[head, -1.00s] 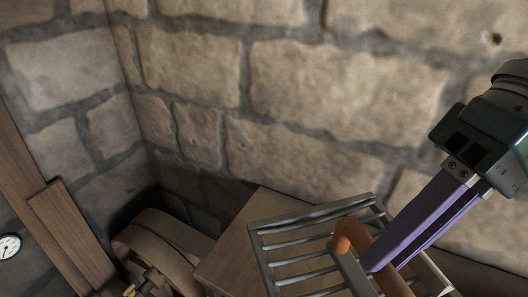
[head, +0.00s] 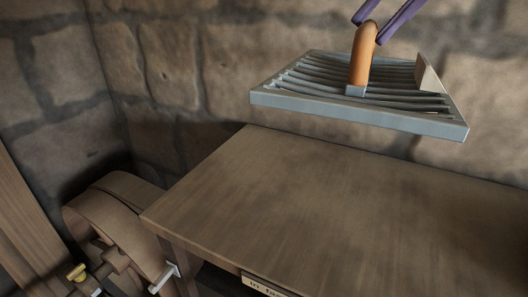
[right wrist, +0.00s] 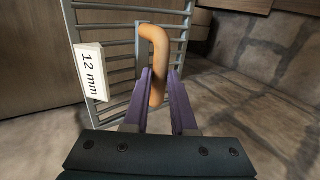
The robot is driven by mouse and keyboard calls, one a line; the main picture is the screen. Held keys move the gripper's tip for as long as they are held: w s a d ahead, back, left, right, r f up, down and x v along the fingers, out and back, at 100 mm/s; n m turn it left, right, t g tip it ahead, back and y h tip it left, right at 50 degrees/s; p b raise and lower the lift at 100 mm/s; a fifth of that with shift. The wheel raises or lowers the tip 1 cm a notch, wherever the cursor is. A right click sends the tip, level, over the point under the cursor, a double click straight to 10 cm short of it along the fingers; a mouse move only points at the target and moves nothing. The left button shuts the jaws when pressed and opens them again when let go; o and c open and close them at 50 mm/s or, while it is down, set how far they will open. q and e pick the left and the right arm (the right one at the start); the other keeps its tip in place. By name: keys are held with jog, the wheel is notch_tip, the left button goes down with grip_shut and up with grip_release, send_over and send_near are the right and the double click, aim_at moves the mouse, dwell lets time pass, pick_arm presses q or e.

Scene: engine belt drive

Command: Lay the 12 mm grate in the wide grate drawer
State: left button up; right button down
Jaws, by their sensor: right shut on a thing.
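The 12 mm grate is a grey barred metal frame (head: 300,97) with an orange-brown handle (head: 362,55). It hangs above the wooden table, clear of its top. My right gripper (head: 377,22) comes in from above, and its purple fingers are shut on the handle. In the right wrist view the fingers (right wrist: 160,90) close around the handle, and a white tag reading "12 mm" (right wrist: 90,73) sits on the grate. No open drawer shows in the head view. My left gripper is not in view.
The wooden table (head: 330,200) has a bare top, with a partly cut-off label (head: 268,286) on its front edge. A belt wheel (head: 115,205) stands to its left, with a metal handle (head: 165,278) between. A stone wall rises behind.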

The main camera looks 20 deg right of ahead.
jog(key=shift+w+d+f, duration=0.15)
jog(key=shift+d+f, duration=0.05)
jog(key=shift+f+m+b, duration=0.25)
jog(key=shift+m+b, duration=0.05)
notch_tip(320, 180, down, 19)
jog(key=shift+f+b, duration=0.1)
jog(key=shift+b, duration=0.25)
jog(key=c, duration=1.1)
grip_release()
jog(key=shift+d+f, duration=0.1)
jog(key=shift+f, duration=0.05)
jog(key=o, duration=0.4)
jog(key=shift+c, duration=0.2)
